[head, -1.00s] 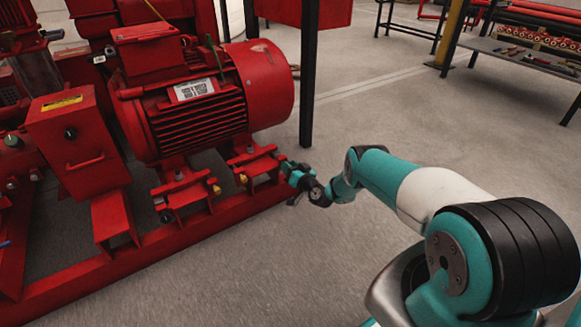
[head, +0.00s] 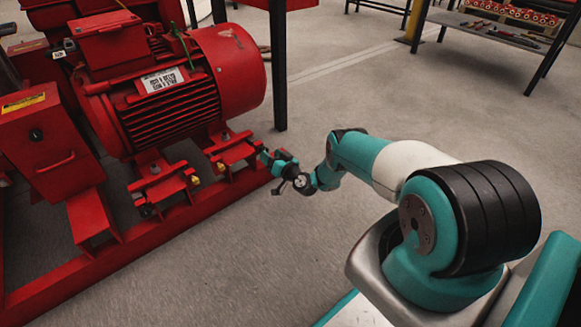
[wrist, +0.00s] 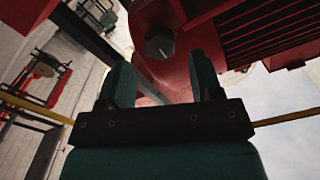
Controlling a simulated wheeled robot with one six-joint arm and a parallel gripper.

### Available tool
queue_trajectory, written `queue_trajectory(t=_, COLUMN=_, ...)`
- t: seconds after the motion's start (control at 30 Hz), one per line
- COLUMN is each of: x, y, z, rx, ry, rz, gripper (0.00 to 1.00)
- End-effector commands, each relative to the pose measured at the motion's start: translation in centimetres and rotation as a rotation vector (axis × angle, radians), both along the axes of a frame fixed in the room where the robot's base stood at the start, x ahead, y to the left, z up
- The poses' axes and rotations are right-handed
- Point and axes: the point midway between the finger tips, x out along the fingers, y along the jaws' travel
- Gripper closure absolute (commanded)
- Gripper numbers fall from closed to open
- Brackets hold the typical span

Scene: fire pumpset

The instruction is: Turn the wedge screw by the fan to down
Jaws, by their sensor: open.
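The red motor (head: 170,95) stands on a red base frame at the left of the head view, its rounded fan end (head: 235,65) to the right. Red mounts with small yellow parts sit under it; a grey bolt (head: 225,138) shows on the mount by the fan end. I cannot tell surely which part is the wedge screw. My gripper (head: 268,162) is by the right end of that mount; contact cannot be told. In the wrist view its two teal fingers (wrist: 162,82) are apart and empty between, with a dark hex head (wrist: 160,45) on red metal beyond them.
A red control box (head: 45,145) stands left of the motor. A dark post (head: 278,70) rises behind the gripper. A shelf with tools (head: 495,30) is at the back right. The grey floor (head: 380,95) between is clear.

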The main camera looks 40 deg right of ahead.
Motion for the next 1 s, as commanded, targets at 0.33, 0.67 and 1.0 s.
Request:
queue_trajectory(t=0.33, x=-9.2, y=-0.4, z=0.7, rx=0.003, ry=0.003, rz=-0.005, gripper=0.41)
queue_trajectory(t=0.67, x=-13.9, y=-0.6, z=0.3, rx=-0.001, ry=0.000, rz=-0.002, gripper=0.41)
queue_trajectory(t=1.0, x=-14.3, y=-0.6, z=0.1, rx=-0.002, ry=-0.001, rz=-0.001, gripper=0.41)
